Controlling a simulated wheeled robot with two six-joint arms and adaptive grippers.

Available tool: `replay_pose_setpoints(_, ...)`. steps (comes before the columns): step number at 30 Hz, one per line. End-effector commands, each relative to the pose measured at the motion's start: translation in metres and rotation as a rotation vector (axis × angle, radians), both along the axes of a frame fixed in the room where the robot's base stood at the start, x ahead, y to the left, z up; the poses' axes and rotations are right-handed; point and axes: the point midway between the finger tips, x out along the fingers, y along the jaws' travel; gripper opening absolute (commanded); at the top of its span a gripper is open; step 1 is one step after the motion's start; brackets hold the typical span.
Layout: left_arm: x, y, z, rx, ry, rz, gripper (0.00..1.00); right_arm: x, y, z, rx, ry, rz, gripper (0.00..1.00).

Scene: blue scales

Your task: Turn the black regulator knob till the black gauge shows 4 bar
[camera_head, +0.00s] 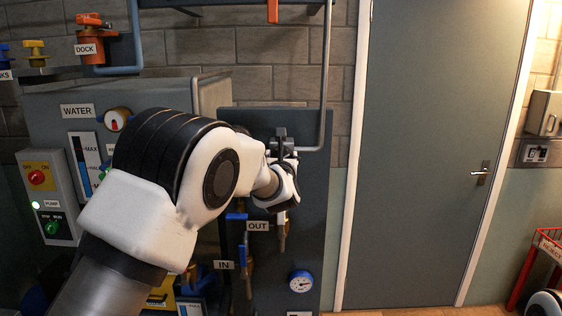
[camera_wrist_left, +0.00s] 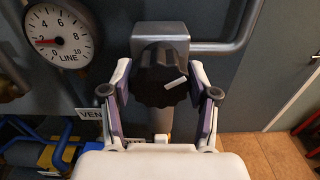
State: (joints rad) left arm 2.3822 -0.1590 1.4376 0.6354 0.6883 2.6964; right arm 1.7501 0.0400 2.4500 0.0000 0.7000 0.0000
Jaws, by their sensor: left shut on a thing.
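The black regulator knob (camera_wrist_left: 158,76) is a ribbed knob in front of a grey block in the left wrist view. Its white mark points right and slightly up. My left gripper (camera_wrist_left: 160,86) is shut on it, one finger on each side. In the head view my left gripper (camera_head: 284,160) is at the grey panel, and my arm hides much around it. The dark-rimmed round gauge marked LINE (camera_wrist_left: 61,36) is at the upper left of the wrist view. Its red needle points left, at the low end of the scale, below the 4. My right gripper is not in view.
A blue-rimmed gauge (camera_head: 300,281) is low on the panel. Blue-handled valves hang near the OUT label (camera_head: 257,226) and IN label. A pump switch box (camera_head: 47,196) is at the left. A grey door (camera_head: 435,150) and a red basket (camera_head: 530,262) are at the right.

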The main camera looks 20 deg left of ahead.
Motion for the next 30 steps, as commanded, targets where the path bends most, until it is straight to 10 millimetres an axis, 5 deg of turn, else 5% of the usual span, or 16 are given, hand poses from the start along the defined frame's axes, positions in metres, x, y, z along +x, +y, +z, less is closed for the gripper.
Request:
replay_pose_setpoints(15, 0.0, -0.002, -0.003, 0.401, 0.112, 0.0, 0.24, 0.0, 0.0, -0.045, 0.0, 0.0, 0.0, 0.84)
replay_pose_setpoints(30, 0.001, -0.003, -0.002, 0.848, 0.242, 0.0, 0.24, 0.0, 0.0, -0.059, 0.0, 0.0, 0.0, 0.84)
